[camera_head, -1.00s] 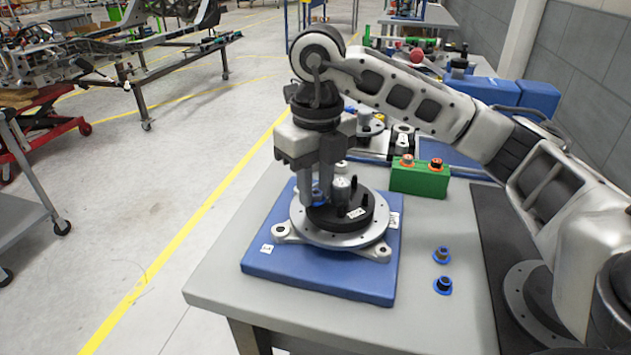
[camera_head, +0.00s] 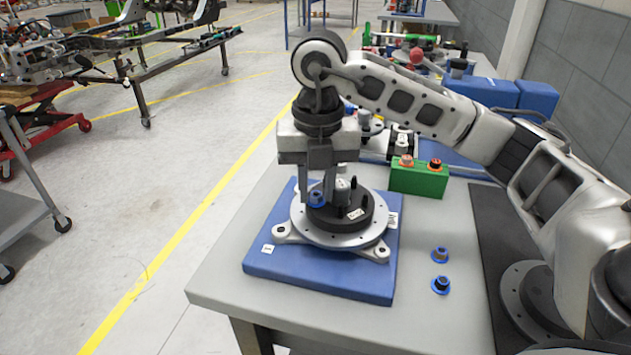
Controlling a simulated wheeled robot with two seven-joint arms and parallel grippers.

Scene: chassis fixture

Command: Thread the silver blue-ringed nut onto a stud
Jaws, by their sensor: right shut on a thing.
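The round hub fixture (camera_head: 300,226) sits on a blue base plate (camera_head: 320,279), with a dark centre disc (camera_head: 349,221) and a silver post (camera_head: 343,188) in the middle. My right gripper (camera_head: 318,190) points down over the left side of the disc, shut on the blue-ringed nut (camera_head: 317,199). The nut is at the disc's left side, beside the silver post. The fingers partly hide it, and I cannot tell how far it sits on a stud. A dark stud (camera_head: 353,183) stands behind the post. My left gripper is not in view.
The table's front right is clear.

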